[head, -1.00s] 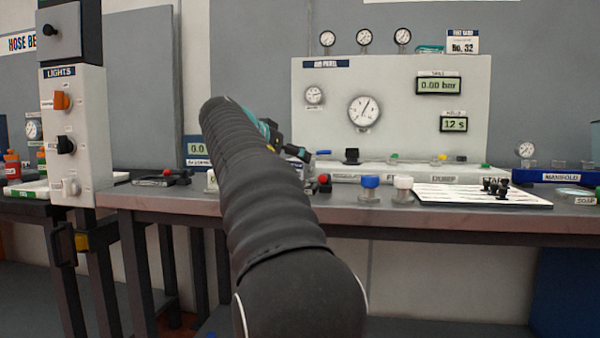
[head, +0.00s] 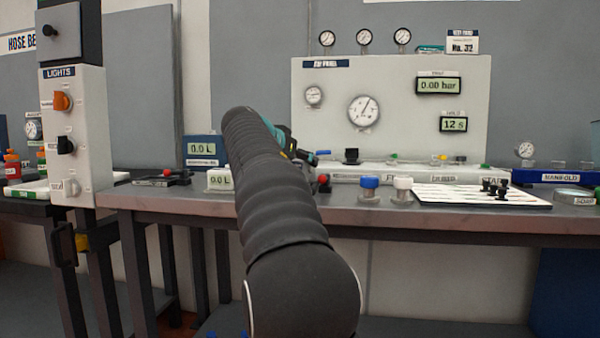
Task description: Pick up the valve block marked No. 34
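I cannot make out a valve block marked No. 34 in the head view. A white card (head: 462,42) on top of the grey panel reads No. 32. My arm reaches forward over the bench and hides part of it. My gripper (head: 303,155) shows only in part past the arm's far end, near the back of the bench. Its fingers are too small and too covered to tell whether they are open or hold anything.
The bench (head: 350,214) holds a blue-capped jar (head: 369,188), a white-capped jar (head: 403,189) and a white board (head: 470,197) with small black parts. Gauges and displays sit on the panel (head: 330,130) behind. A blue manifold rail (head: 555,177) is at right, a lights column (head: 75,140) at left.

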